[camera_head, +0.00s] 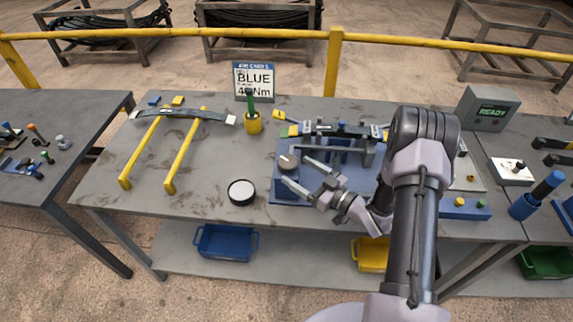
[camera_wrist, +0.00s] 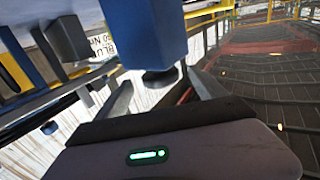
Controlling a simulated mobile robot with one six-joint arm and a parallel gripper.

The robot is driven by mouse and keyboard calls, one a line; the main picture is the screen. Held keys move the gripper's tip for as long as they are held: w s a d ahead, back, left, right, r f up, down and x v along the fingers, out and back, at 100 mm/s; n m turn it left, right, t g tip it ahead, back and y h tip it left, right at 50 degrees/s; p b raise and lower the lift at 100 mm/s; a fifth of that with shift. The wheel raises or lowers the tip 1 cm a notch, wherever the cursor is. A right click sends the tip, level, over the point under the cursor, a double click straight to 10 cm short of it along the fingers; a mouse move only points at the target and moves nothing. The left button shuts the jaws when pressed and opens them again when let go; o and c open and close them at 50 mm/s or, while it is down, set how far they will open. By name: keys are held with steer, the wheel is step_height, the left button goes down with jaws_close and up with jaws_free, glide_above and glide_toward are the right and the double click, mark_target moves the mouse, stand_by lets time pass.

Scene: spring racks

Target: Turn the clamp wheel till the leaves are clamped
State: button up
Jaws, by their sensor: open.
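A blue clamp fixture (camera_head: 282,196) stands on the workbench, with dark leaves (camera_head: 345,130) lying across its top. A round grey-brown knob (camera_head: 288,162), which looks like the clamp wheel, is at its left end. My gripper (camera_head: 294,171) is open, with its fingertips pointing left, close to the wheel. In the wrist view, my gripper's two fingers (camera_wrist: 160,80) stand apart on either side of a dark round part (camera_wrist: 161,84) below a blue block (camera_wrist: 140,38). I cannot tell whether the fingers touch it. My arm hides the fixture's right end.
A curved leaf (camera_head: 185,114) rests on two yellow bars at left. A yellow cup (camera_head: 253,124) with a green-handled tool and a sign (camera_head: 254,80) reading BLUE stand behind. A round black-rimmed dish (camera_head: 241,191) lies in front.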

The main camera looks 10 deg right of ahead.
mark_target(286, 164)
steer(key=x, duration=0.5)
steer(key=shift+w+a, duration=0.2)
steer(key=shift+w, duration=0.05)
steer(key=shift+c, duration=0.2)
steer(key=c, duration=1.3)
steer(key=shift+b, duration=0.35)
